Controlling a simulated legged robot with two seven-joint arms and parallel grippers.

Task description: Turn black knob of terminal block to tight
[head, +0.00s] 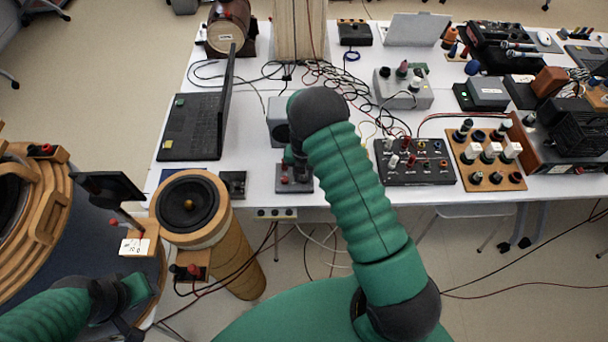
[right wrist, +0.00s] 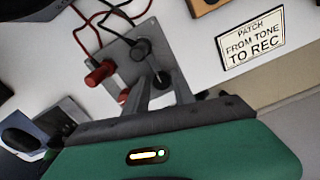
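The grey terminal block (head: 293,186) sits near the front edge of the white table. In the right wrist view the terminal block (right wrist: 128,48) has red knobs (right wrist: 100,72) on the left and a black knob (right wrist: 140,49) on the right, with cables attached. My right gripper (right wrist: 160,76) is just over the black side of the block. Its fingers stand apart with a dark post between them; contact cannot be made out. In the head view my right gripper (head: 296,163) partly hides the block. My left gripper (head: 132,300) is at lower left, away from the block; its fingers are unclear.
A laptop (head: 190,130) and a round speaker (head: 188,203) on a cylinder stand to the left. A black terminal box (head: 415,172) and a wooden board (head: 487,160) with knobs are to the right. Cables cross the table behind. A "PATCH FROM TONE TO REC" label (right wrist: 252,36) lies near the block.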

